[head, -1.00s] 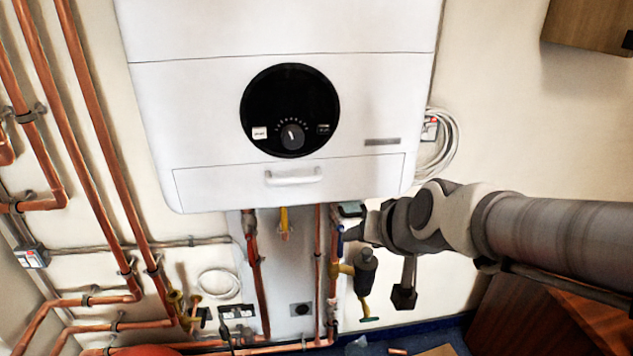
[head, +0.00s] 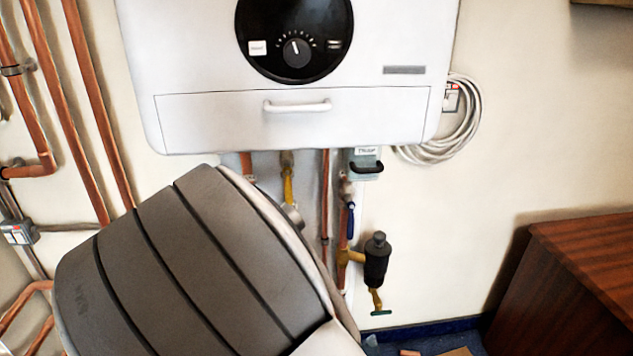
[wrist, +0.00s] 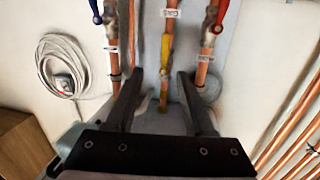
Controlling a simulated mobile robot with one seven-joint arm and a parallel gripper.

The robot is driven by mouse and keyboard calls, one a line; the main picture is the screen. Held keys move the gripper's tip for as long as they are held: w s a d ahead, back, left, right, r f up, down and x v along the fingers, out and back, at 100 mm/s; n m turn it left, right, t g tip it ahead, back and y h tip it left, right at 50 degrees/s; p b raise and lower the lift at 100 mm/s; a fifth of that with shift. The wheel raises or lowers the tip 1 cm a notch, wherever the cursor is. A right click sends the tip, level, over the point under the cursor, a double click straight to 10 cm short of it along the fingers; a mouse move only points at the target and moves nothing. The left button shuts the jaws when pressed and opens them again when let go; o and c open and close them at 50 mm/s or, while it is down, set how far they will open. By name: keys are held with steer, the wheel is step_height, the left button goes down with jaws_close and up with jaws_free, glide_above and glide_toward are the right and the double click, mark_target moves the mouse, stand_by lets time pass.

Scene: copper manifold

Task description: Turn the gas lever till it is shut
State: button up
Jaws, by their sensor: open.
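The yellow gas lever (head: 287,187) shows in the head view below the boiler, lined up with its upright pipe. My arm hides what lies lower. In the wrist view the yellow lever (wrist: 165,52) lies along the middle copper pipe. My gripper (wrist: 161,76) is open, its two dark fingers reaching toward that pipe, one on each side of the yellow lever in the picture. I cannot tell whether either finger touches it. The gripper itself is hidden behind my arm in the head view.
A blue lever (wrist: 95,11) and a red lever (wrist: 221,12) sit on the neighbouring pipes. The white boiler (head: 290,120) hangs above. A dark fitting (head: 376,258) projects at right. A cable coil (head: 465,125) hangs on the wall. A wooden cabinet (head: 570,280) stands at right.

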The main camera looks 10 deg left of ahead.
mark_target(288, 194)
steer(key=shift+t, duration=0.4)
steer(key=w+a+b, duration=0.1)
steer(key=w, duration=0.4)
steer(key=w+b, duration=0.1)
steer(key=w, duration=0.5)
steer(key=w+a+b, duration=0.1)
steer(key=w, duration=0.4)
steer(key=shift+w+a+f, duration=0.1)
steer(key=shift+w+a, duration=0.25)
jaws_close()
stand_by(0.5)
